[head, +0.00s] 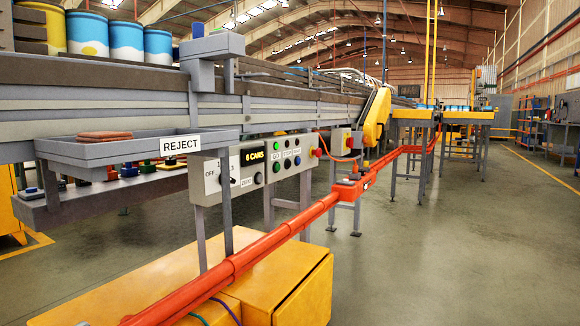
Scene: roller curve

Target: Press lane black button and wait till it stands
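A grey control panel (212,186) hangs under the conveyor, left of centre. Its dark display (253,156) reads "6 CANS". A round black button (258,178) sits below the display, beside a small label that is hard to read. A selector knob (232,181) marked "OFF" is to its left. Green buttons (276,145) and other small labelled buttons are to its right. I cannot tell from the picture which lane the black button serves. Neither of my grippers is in view.
An orange rail (290,224) runs diagonally in front of the panel, with a small box (350,187) on it. A grey "REJECT" tray (120,152) holds a brown item (106,136). Blue-and-yellow cans (87,34) stand upper left. The floor at right (480,250) is clear.

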